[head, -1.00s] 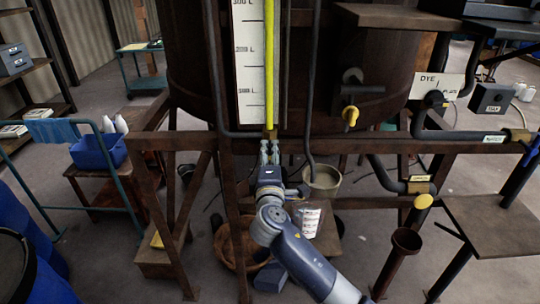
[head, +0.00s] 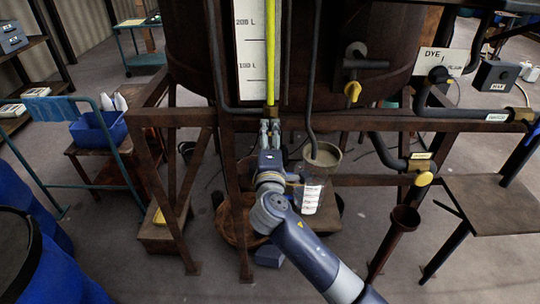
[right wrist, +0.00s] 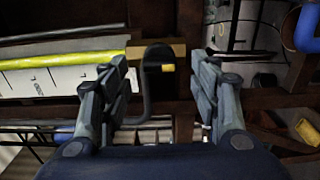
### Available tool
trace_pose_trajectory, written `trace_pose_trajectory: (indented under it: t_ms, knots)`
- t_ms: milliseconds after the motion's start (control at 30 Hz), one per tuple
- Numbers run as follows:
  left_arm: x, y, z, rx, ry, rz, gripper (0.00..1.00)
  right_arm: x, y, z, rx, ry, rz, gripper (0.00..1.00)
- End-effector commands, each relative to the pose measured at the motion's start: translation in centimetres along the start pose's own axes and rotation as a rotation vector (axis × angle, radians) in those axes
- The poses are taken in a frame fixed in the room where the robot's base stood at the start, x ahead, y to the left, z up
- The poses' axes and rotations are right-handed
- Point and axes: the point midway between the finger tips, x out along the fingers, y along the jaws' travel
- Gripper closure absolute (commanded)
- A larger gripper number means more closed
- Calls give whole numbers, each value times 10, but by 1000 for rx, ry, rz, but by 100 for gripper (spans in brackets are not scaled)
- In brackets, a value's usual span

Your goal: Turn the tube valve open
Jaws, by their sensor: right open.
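The yellow sight tube (head: 270,60) runs down beside the white litre scale (head: 250,50) on the rusty vat. Its lower end also shows in the right wrist view (right wrist: 70,61), meeting a brass fitting (right wrist: 178,50). A dark valve part (right wrist: 158,58) with a small yellow mark sits at that fitting. My right gripper (head: 270,127) is just below the tube's foot, fingers pointing at it. In the right wrist view its fingers (right wrist: 160,82) are open and apart, with the valve part between and beyond them. Contact cannot be told. The head view hides the valve behind the fingers.
A rusty frame beam (head: 400,124) crosses in front of the vat. A dark pipe (head: 311,80) drops into a bucket (head: 322,155) right of my gripper. A blue bin (head: 98,130) stands at left.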

Motion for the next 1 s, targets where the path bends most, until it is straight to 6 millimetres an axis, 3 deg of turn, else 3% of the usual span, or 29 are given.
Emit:
trace_pose_trajectory:
  t_ms: [200, 400, 600, 1000]
  knots:
    - [0, 1, -1, 0, 1, 1, 64, -45, -1, -1, 2, 2, -2, 43]
    - [0, 1, -1, 0, 1, 1, 64, -76, -1, -1, 0, 1, -1, 43]
    - [0, 1, -1, 0, 1, 1, 64, -88, 0, 0, -1, 0, 0, 43]
    - [0, 1, -1, 1, 1, 1, 64, -88, 0, -1, -1, 0, 0, 43]
